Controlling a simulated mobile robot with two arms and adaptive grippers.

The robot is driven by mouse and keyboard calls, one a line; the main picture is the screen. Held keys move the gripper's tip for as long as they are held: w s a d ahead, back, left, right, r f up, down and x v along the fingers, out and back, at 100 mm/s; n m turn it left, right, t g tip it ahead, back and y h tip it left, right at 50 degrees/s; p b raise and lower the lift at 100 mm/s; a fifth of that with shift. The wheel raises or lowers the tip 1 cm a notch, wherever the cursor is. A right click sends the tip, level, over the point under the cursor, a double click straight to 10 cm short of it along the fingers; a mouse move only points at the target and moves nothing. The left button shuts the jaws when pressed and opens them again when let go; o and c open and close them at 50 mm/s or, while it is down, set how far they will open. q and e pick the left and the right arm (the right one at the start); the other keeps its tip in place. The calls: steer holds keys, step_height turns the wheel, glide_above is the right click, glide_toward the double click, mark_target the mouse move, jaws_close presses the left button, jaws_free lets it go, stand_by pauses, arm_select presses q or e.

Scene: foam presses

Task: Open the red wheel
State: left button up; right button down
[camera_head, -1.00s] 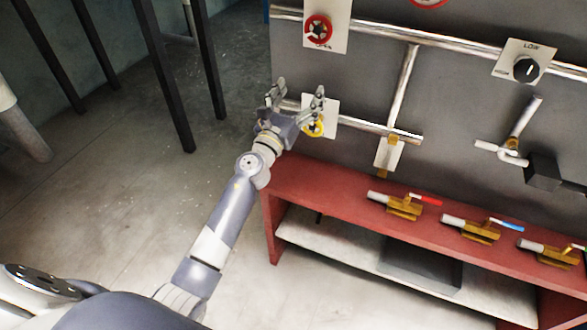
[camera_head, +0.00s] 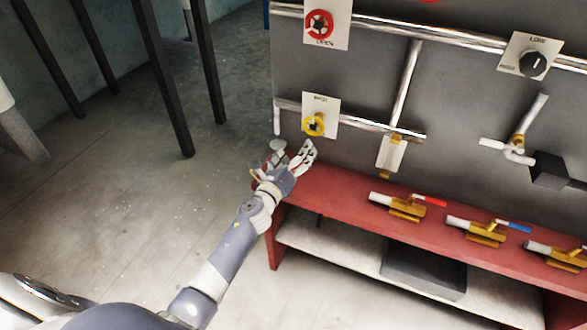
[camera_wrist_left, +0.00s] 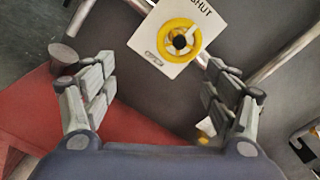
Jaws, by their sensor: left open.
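The red wheel (camera_head: 319,24) is mounted on a white plate at the top of the grey panel in the head view, with lettering below it that seems to read "OPEN". My left gripper (camera_head: 291,152) is open and empty, well below the red wheel and just below the yellow wheel (camera_head: 313,125). In the left wrist view the gripper's fingers (camera_wrist_left: 158,95) are spread apart, and the yellow wheel (camera_wrist_left: 181,40) on its plate marked "SHUT" lies ahead of and above them. The red wheel is not in the wrist view. My right gripper is not in view.
A red bench (camera_head: 345,190) with several brass valves runs under the panel. Chrome pipes (camera_head: 405,85) cross the panel, and a black knob (camera_head: 532,64) sits at upper right. Dark posts (camera_head: 165,80) stand at left. The floor (camera_head: 110,220) left of the bench is clear.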

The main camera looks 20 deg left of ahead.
arm_select(q)
steer(key=shift+n+g, duration=0.4)
steer(key=shift+n, duration=0.2)
steer(key=shift+s+f, duration=0.25)
steer(key=shift+f, duration=0.75)
steer(key=shift+s+f, duration=0.2)
steer(key=shift+f, duration=0.8)
